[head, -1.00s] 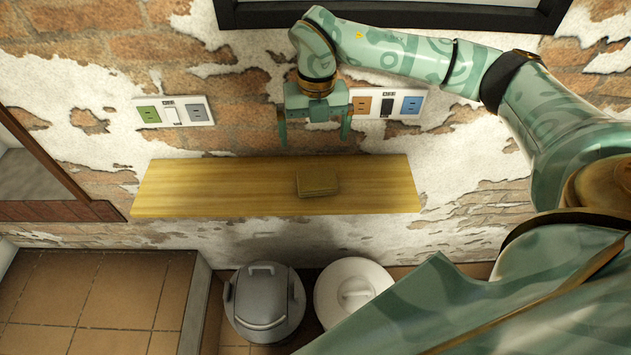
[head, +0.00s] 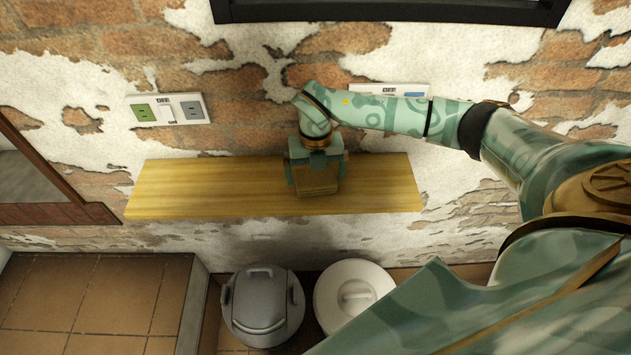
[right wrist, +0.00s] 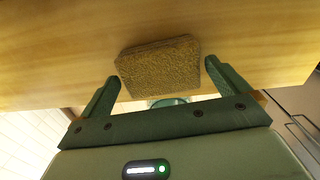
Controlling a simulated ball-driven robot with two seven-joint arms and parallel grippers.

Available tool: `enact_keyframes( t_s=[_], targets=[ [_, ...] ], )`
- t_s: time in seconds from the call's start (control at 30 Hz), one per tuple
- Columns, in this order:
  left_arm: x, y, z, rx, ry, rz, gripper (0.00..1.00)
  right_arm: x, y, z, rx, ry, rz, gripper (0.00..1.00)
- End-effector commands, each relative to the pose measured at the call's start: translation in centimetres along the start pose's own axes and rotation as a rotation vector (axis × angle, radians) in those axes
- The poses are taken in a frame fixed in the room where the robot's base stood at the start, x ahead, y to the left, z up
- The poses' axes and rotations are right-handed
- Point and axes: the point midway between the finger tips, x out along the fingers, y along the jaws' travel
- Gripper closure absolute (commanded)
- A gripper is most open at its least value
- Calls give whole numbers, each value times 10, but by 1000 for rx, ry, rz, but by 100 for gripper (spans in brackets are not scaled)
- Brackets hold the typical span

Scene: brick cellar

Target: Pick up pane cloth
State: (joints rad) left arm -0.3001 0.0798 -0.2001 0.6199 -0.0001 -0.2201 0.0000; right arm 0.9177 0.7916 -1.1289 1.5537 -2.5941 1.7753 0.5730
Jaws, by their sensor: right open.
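The pane cloth (head: 317,188) is a small brown folded block lying on the wooden shelf (head: 220,187). In the right wrist view the cloth (right wrist: 160,68) looks rough and tan, and it lies on the bare wood. My right gripper (head: 316,180) is over the cloth and hides part of it in the head view. In the right wrist view its open fingers (right wrist: 160,88) stand one to each side of the cloth's near part, with gaps on both sides. The jaws hold nothing. My left gripper is not in view.
The shelf is otherwise bare, with free room left and right. Switch plates (head: 168,110) and (head: 390,91) are on the brick wall behind. A grey bin (head: 262,305) and a white lidded bin (head: 352,291) stand below the shelf. A dark frame (head: 390,12) is above.

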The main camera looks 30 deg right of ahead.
Motion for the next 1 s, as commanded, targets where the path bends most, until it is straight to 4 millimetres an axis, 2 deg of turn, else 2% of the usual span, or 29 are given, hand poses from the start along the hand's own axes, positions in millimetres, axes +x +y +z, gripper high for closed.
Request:
enact_keyframes(
  t_s=[0.03,0.1,0.3,0.33,0.43,0.8,1.0],
  targets=[
    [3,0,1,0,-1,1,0,11,0,-1,1,3,-2,0],
    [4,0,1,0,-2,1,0,17,0,0,0,1,-1,0],
    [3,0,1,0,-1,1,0,17,0,0,-1,-1,0,0],
    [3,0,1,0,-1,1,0,17,0,0,-1,-1,0,6],
    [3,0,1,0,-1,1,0,17,0,0,-1,-1,0,32],
    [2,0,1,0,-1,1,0,14,0,0,-1,-1,0,32],
    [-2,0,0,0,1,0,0,-9,0,1,-1,-4,2,32]
  ],
)
